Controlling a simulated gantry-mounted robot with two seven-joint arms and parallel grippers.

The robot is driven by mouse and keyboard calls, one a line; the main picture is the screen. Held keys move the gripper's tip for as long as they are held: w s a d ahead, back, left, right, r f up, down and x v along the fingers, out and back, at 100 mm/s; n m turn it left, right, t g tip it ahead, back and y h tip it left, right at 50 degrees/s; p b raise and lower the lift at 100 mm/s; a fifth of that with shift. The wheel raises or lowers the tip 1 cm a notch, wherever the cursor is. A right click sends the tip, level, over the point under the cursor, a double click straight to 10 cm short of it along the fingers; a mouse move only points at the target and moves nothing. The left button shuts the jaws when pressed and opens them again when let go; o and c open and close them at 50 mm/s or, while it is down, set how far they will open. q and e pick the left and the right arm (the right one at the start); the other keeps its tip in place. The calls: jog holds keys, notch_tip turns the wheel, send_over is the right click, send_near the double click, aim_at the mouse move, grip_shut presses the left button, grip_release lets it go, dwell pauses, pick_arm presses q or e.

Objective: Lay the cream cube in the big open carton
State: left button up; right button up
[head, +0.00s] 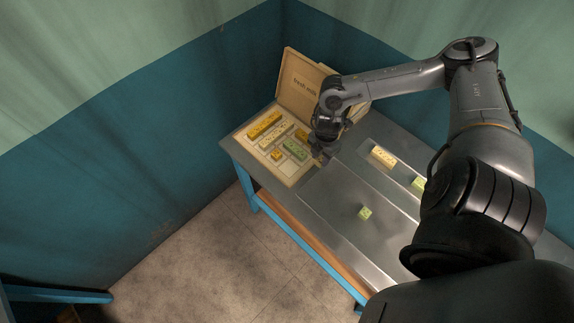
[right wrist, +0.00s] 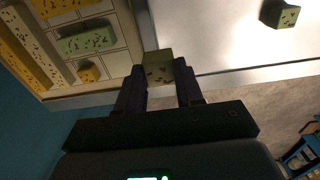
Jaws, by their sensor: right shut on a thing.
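The big open carton (head: 287,170) stands at the left end of the table with its lid (head: 297,76) raised at the back. Its gridded inside holds yellow, cream and green blocks, with some bare cells. My right gripper (head: 320,158) is over the carton's right edge, shut on the cream cube (right wrist: 158,68). The right wrist view shows the cube between the two fingertips (right wrist: 160,82), beside the carton's edge; its height above the carton is hard to tell. In the head view the gripper mostly hides the cube. My left gripper is not in view.
A green cube (head: 365,213) lies on the metal table (head: 335,205); it also shows in the right wrist view (right wrist: 281,14). A cream block (head: 383,156) and a green block (head: 418,183) lie farther right. The tabletop between the carton and the green cube is clear.

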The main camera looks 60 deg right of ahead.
jog(key=w+f, duration=0.2)
jog(key=w, duration=0.1)
jog(key=w+a+f, duration=0.1)
jog(key=w+f, duration=0.1)
jog(key=w, duration=0.2)
jog(key=w+a+f, duration=0.1)
jog(key=w+f, duration=0.1)
jog(key=w, duration=0.2)
jog(key=shift+f, duration=2.25)
jog(key=shift+f, duration=0.2)
jog(key=o, duration=1)
jog(key=shift+r, duration=0.15)
